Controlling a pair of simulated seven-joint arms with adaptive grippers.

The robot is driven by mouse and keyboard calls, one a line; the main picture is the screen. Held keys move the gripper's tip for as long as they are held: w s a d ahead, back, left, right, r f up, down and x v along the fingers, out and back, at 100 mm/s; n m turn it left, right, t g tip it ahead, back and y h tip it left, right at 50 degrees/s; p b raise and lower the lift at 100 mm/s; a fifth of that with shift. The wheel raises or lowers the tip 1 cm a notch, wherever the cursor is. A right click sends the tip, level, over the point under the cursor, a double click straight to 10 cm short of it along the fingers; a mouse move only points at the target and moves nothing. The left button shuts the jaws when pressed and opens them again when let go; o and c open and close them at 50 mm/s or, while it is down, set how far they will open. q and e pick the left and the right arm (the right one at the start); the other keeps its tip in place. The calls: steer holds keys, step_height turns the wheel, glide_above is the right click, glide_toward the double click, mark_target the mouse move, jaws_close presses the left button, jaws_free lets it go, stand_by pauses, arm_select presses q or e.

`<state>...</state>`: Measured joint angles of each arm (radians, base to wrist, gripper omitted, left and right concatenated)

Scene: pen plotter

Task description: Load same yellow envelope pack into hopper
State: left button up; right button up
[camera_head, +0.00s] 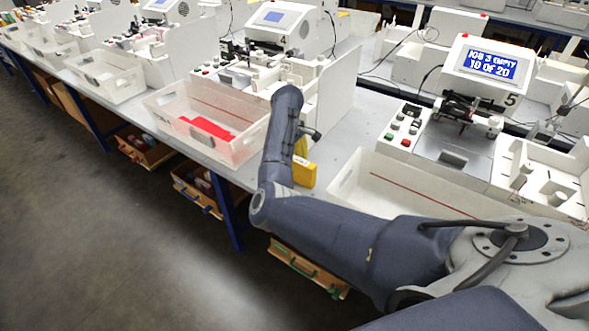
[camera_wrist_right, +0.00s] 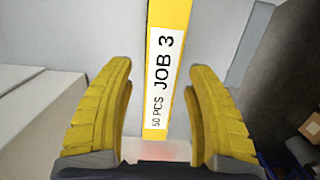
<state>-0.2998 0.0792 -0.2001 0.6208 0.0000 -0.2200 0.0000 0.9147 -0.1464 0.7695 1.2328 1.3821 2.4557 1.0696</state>
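A yellow envelope pack (camera_head: 304,174) stands near the table's front edge, between two clear bins, in the head view. In the right wrist view the pack (camera_wrist_right: 155,75) bears a white label reading "JOB 3, 50 PCS". My right gripper (camera_wrist_right: 159,68) is open, its yellow fingers on either side of the pack with visible gaps. In the head view my forearm hides most of this gripper. The plotter at station 5 (camera_head: 487,66) shows "JOB 3 EMPTY 10 OF 20". White slotted holders (camera_head: 552,180) stand at its right; I cannot tell which part is the hopper. My left gripper is out of view.
A clear bin (camera_head: 165,103) with a red item (camera_head: 207,130) is left of the pack. Another clear bin (camera_head: 345,186) is right of it, partly behind my arm. A button panel (camera_head: 402,130) sits by station 5.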

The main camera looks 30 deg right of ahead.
jaws_close()
stand_by(0.4)
